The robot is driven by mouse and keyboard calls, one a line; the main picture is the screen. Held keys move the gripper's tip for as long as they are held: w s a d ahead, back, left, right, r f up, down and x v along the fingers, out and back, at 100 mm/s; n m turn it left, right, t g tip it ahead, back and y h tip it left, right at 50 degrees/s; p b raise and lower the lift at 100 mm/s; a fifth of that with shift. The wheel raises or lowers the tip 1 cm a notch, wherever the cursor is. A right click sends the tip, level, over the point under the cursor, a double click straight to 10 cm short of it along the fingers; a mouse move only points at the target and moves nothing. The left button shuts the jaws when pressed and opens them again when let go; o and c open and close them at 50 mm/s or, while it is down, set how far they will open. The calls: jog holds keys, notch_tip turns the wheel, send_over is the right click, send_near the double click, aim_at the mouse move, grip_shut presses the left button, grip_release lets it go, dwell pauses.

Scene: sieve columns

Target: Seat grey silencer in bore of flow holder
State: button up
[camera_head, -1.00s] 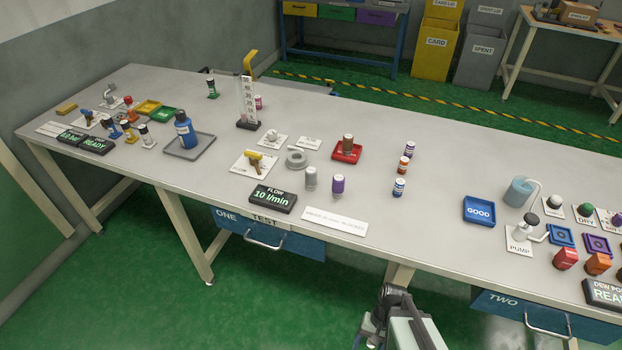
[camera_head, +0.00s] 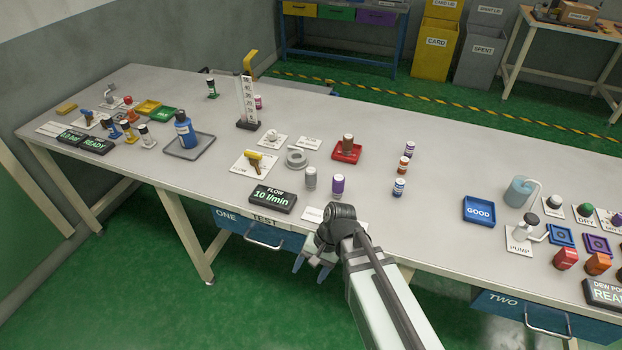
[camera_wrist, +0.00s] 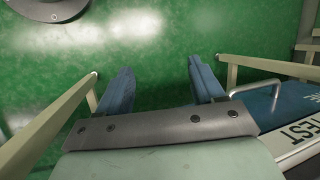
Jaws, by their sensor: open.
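A small grey cylinder with a pale top, which looks like the grey silencer (camera_head: 310,181), stands upright near the table's front edge. Just behind it is a round grey ring-shaped piece, which looks like the flow holder (camera_head: 296,161); its bore is too small to make out. My gripper (camera_head: 310,271) hangs off the front of the table, in front of and below the silencer, with open blue fingers. In the wrist view my gripper (camera_wrist: 158,70) is open and empty over the green floor. Neither silencer nor holder shows in the wrist view.
A purple cylinder (camera_head: 338,186) stands close right of the silencer. The flow display (camera_head: 272,199) lies to its left, and a yellow valve (camera_head: 255,161) behind that. A red tray (camera_head: 347,157) holds a brown cylinder. Drawer one (camera_head: 268,240) has a protruding handle near my gripper.

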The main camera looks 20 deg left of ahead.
jog(key=w+a+r, duration=0.2)
jog(key=a+r, duration=0.3)
jog(key=r, duration=0.6)
notch_tip(320, 180, up, 14)
jog(key=n+t+h, duration=0.3)
jog(key=n+t, duration=0.1)
jog(key=n, duration=0.8)
send_over(310, 169)
notch_tip(310, 169, down, 14)
jog(key=shift+r, duration=0.25)
jog(key=c, duration=1.1)
